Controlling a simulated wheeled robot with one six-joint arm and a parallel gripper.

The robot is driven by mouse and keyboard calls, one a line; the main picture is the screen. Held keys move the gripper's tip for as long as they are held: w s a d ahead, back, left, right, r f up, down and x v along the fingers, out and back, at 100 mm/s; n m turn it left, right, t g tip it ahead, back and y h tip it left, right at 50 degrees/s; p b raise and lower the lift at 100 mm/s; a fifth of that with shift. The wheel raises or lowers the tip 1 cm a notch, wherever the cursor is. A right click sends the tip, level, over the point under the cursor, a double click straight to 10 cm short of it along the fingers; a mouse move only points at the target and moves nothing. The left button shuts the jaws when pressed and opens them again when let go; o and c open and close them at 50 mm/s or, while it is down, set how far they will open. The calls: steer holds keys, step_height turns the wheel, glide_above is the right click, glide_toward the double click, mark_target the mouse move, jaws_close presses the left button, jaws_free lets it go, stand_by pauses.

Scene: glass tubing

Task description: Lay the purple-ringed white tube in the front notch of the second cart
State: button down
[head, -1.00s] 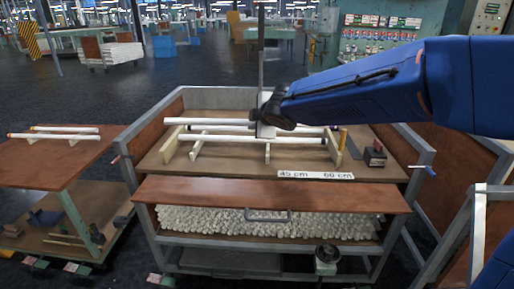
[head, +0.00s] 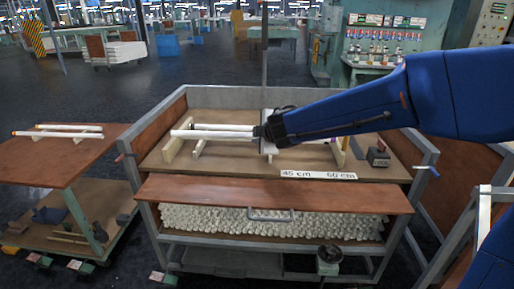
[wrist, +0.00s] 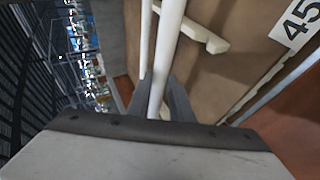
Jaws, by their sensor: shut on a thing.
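My gripper (wrist: 150,100) is shut on a white tube (wrist: 171,35), which runs between its fingers in the wrist view. In the head view my gripper (head: 266,134) is over the middle of the centre cart (head: 250,96). The left part of a front white tube (head: 205,134) sticks out to its left. A second white tube (head: 228,127) lies behind it, and it also shows in the wrist view (wrist: 147,40). Pale notched supports (head: 174,148) stand under the tubes. No purple ring can be made out, and the arm hides the tubes' right parts.
A strip marked 45 cm and 60 cm (head: 318,175) lies along the cart's front. A small dark block (head: 379,154) sits at right. A second cart (head: 50,157) at left holds two white tubes. The cart's raised frame surrounds the work area.

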steer(key=shift+f, duration=0.45)
steer(key=shift+f, duration=1.8)
steer(key=c, duration=1.6)
jaws_free()
steer(key=shift+s, duration=0.1)
steer(key=shift+v, duration=5.95)
